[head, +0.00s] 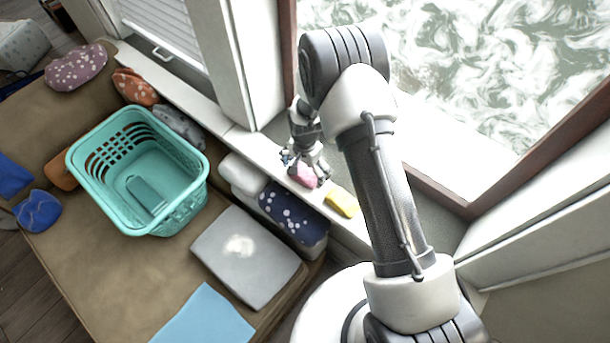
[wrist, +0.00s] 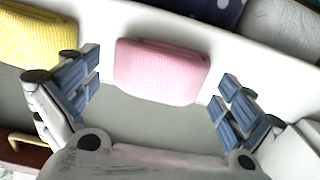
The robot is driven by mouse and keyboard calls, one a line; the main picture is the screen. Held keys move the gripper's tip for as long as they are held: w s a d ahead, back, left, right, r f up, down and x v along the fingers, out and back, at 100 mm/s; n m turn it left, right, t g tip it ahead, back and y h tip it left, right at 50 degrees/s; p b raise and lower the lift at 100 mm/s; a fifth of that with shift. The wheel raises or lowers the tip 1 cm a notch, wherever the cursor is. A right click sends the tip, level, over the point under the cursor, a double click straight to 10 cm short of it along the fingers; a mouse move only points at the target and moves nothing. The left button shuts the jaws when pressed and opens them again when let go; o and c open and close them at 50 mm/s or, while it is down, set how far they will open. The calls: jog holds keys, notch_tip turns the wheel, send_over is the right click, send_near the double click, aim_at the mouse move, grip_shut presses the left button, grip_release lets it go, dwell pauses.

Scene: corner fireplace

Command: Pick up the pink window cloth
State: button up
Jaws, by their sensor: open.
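The pink window cloth (head: 303,174) lies on the white window sill, partly hidden behind my gripper in the head view. In the wrist view the pink cloth (wrist: 161,71) is a folded, textured pad between and just beyond my fingertips. My gripper (wrist: 158,90) is open, with one blue-padded finger on each side of the cloth and gaps between. In the head view my gripper (head: 306,160) points down over the sill at the cloth.
A yellow cloth (head: 342,202) lies on the sill beside the pink one. A teal basket (head: 190,205), a grey cushion (head: 270,275) and a navy dotted cushion (head: 293,212) are on the brown bench. The window frame (head: 288,50) rises close behind my gripper.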

aim_at(305, 172)
jog(key=shift+r, duration=0.1)
jog(key=shift+c, duration=0.4)
jog(key=c, duration=0.7)
jog(key=shift+r, duration=0.1)
notch_tip(305, 172, up, 20)
jog(key=p, duration=0.5)
